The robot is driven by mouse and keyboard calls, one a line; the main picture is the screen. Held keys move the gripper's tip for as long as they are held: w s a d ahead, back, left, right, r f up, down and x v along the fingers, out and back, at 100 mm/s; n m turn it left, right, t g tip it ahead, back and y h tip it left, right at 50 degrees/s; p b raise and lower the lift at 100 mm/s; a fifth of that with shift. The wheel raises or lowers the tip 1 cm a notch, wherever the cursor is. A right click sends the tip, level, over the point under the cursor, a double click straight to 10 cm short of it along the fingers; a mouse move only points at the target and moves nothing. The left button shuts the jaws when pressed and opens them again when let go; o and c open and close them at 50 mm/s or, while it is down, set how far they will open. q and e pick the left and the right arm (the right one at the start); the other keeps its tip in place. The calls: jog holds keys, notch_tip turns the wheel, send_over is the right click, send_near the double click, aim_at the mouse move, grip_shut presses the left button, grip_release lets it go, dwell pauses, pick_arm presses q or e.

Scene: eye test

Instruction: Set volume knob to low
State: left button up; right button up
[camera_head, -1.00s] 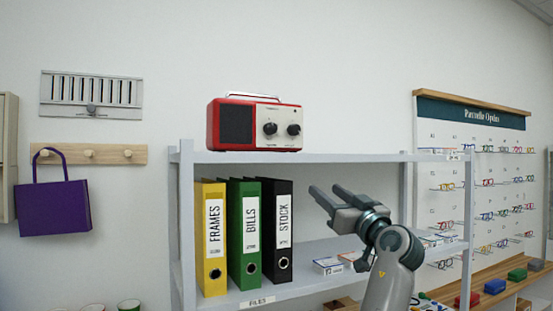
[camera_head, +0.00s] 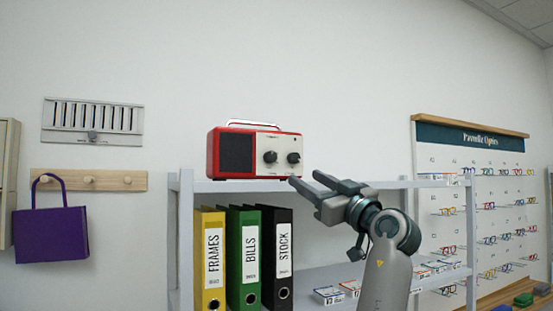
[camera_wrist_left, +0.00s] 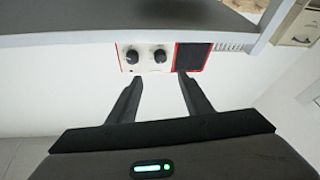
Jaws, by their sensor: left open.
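A red radio (camera_head: 238,152) with a dark speaker, a cream face and a top handle stands on the top shelf. Its face has two dark knobs, a left one (camera_head: 270,157) and a right one (camera_head: 293,158). Their labels are too small to read, so I cannot tell which sets volume. My left gripper (camera_head: 305,178) is open and empty, just below and right of the radio, apart from the knobs. In the left wrist view the radio's face (camera_wrist_left: 146,57) appears upside down beyond the open fingers (camera_wrist_left: 160,78).
The shelf unit (camera_head: 230,186) has a front edge close to my gripper. Yellow, green and black binders (camera_head: 246,258) stand below. Small boxes (camera_head: 328,294) lie on the lower shelf. A glasses display (camera_head: 470,150) is at right. A purple bag (camera_head: 52,234) hangs at left.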

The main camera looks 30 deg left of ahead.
aim_at(273, 158)
pick_arm(q)
jog(key=p+x, duration=0.6)
jog(key=x, duration=0.8)
jog(key=shift+r+p, duration=0.2)
jog(key=shift+p, duration=0.1)
jog(key=shift+w+a+r, duration=0.1)
jog(key=shift+w+a, duration=0.2)
jog(key=shift+a, duration=0.3)
pick_arm(e)
notch_tip(273, 158, up, 7)
jog(key=s, duration=0.1)
jog(key=shift+s+d, duration=0.2)
jog(key=shift+d, duration=0.05)
pick_arm(q)
jog(key=c, duration=1)
